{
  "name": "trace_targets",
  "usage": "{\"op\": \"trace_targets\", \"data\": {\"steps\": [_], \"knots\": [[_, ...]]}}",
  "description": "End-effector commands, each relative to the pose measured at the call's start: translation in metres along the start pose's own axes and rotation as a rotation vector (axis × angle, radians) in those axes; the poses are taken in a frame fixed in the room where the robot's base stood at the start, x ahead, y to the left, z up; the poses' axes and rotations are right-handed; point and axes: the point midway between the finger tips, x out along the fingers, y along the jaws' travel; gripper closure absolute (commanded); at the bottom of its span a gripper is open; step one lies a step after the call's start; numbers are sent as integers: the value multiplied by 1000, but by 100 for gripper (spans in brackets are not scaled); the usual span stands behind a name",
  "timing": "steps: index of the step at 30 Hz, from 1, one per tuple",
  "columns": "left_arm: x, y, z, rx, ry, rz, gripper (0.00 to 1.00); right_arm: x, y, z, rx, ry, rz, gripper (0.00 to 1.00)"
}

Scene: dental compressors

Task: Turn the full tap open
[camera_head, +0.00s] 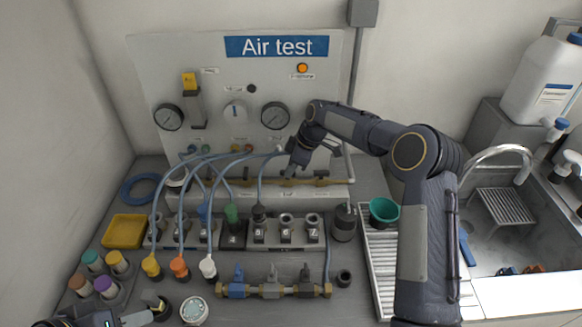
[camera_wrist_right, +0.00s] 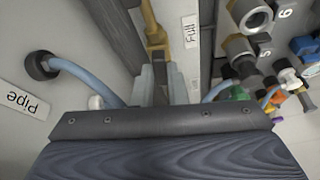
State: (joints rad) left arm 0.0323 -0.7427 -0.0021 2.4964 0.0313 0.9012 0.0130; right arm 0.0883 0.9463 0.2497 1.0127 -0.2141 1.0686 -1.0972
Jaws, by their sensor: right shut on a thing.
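The full tap sits on the brass pipe (camera_head: 255,183) along the foot of the Air test panel. In the right wrist view, the brass fitting (camera_wrist_right: 157,38) stands beside a label reading "Full" (camera_wrist_right: 190,32). My right gripper (camera_head: 290,170) reaches down to the pipe. In the right wrist view its pale fingers (camera_wrist_right: 160,88) are shut on the tap's dark handle (camera_wrist_right: 160,92), which shows as a narrow strip between them. The head view hides most of the handle behind the gripper. My left gripper (camera_head: 145,313) is partly in view at the bottom left, and its jaws are unclear.
A valve manifold (camera_head: 272,290) lies in front. A yellow tray (camera_head: 124,230) and coloured-capped fittings stand left. A green cup (camera_head: 383,212) and a sink (camera_head: 510,235) are to the right.

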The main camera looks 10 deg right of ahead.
Motion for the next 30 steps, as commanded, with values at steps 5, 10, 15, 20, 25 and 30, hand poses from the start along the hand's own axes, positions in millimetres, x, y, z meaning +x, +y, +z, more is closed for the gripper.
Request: {"op": "trace_targets", "data": {"steps": [5, 10, 15, 20, 25, 30], "knots": [[-3, 1, -2, 0, 0, 0, 64, 0, 2, 0, -85, -1, -35, 100], [-4, 2, -2, 0, 0, 0, 64, 0, 2, 0, -136, -2, -55, 100], [-4, 2, -2, 0, 0, 0, 64, 0, 2, 1, -159, -3, -65, 100], [-4, 2, -2, 0, 0, 0, 64, 0, 2, 1, -164, -3, -67, 100], [-4, 2, -2, 0, 0, 0, 64, 0, 2, 1, -164, -3, -67, 100], [-4, 2, -2, 0, 0, 0, 64, 0, 2, 1, -164, -3, -67, 76]]}}
